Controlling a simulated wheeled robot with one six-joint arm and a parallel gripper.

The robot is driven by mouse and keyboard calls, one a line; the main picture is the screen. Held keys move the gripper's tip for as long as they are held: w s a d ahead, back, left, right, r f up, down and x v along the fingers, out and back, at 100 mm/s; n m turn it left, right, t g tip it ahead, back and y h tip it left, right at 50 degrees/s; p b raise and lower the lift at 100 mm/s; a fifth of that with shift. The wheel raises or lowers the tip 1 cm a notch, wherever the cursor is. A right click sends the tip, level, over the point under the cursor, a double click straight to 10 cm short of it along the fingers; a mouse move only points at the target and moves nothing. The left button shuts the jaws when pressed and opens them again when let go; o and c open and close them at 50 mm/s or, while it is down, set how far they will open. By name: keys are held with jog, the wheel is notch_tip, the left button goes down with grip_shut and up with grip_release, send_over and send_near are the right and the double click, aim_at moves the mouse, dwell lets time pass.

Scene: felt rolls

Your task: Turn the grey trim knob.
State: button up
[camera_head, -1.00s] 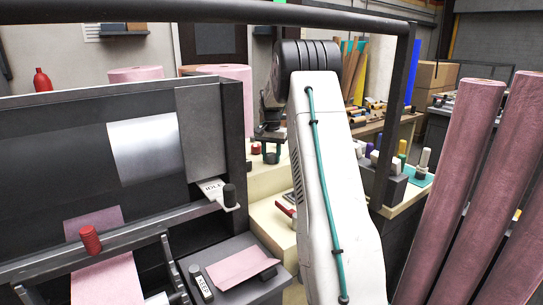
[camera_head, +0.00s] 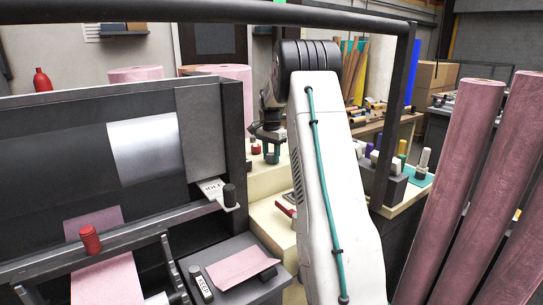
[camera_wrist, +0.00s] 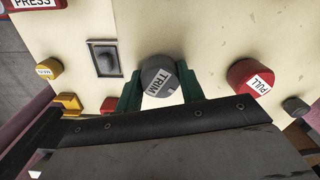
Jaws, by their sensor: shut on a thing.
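The grey trim knob (camera_wrist: 152,72) stands on a cream panel in the wrist view, top centre. Its white TRIM label is tilted, the letters running down to the right. My gripper (camera_wrist: 160,86) has its two green fingers on either side of the knob, shut on it. In the head view my gripper (camera_head: 270,152) is small and low over the cream panel behind the dark machine; the knob cannot be made out there.
In the wrist view a red PULL knob (camera_wrist: 245,74) sits close right of my gripper, with a smaller grey knob (camera_wrist: 295,106) beyond. A yellow knob (camera_wrist: 48,68) and a dark square recess (camera_wrist: 104,57) lie left. Pink rolls (camera_head: 458,170) stand right in the head view.

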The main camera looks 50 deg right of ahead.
aim_at(271, 154)
jog(key=o, duration=1)
jog(key=shift+c, duration=0.2)
notch_tip(271, 154, up, 8)
jog(key=shift+f, duration=0.1)
